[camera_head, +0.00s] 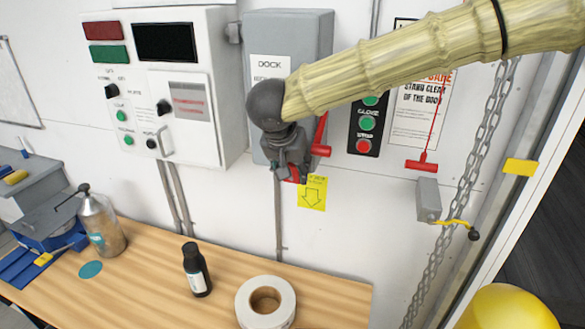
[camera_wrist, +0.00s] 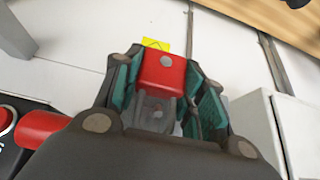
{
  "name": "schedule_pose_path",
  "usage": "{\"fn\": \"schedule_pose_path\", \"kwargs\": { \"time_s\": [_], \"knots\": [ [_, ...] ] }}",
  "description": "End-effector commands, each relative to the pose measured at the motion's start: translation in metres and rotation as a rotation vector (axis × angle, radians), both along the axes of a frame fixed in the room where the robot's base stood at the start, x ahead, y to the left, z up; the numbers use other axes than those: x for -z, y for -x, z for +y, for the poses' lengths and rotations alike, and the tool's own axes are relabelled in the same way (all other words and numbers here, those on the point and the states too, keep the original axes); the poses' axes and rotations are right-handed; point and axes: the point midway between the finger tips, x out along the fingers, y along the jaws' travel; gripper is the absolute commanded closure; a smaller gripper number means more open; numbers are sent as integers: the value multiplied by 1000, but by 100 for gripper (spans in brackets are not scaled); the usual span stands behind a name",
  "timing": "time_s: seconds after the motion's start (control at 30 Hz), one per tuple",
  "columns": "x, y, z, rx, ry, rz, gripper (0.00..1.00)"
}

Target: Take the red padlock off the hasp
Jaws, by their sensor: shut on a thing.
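The red padlock (camera_head: 291,175) shows only in part in the head view, at the bottom of the grey disconnect box (camera_head: 284,45), behind my gripper (camera_head: 292,168). In the wrist view the padlock's red body (camera_wrist: 163,73) sits between the two teal-padded fingers of my gripper (camera_wrist: 164,82), which is shut on it. The hasp and the padlock's shackle are hidden by my gripper, so I cannot tell whether the shackle is still through the hasp.
A red lever handle (camera_head: 321,149) sticks out right beside my gripper. A yellow arrow label (camera_head: 312,193) is just below. A push-button box (camera_head: 367,128) is to the right. The wooden bench (camera_head: 150,280) below holds a black bottle (camera_head: 196,270) and a tape roll (camera_head: 266,302).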

Motion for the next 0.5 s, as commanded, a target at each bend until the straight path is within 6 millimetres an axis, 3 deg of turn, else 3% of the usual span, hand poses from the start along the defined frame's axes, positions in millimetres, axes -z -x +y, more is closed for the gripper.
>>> {"fn": "schedule_pose_path", "kwargs": {
  "time_s": [0.5],
  "knots": [
    [-1, 11, 4, 0, 0, -1, 85]
  ]
}}
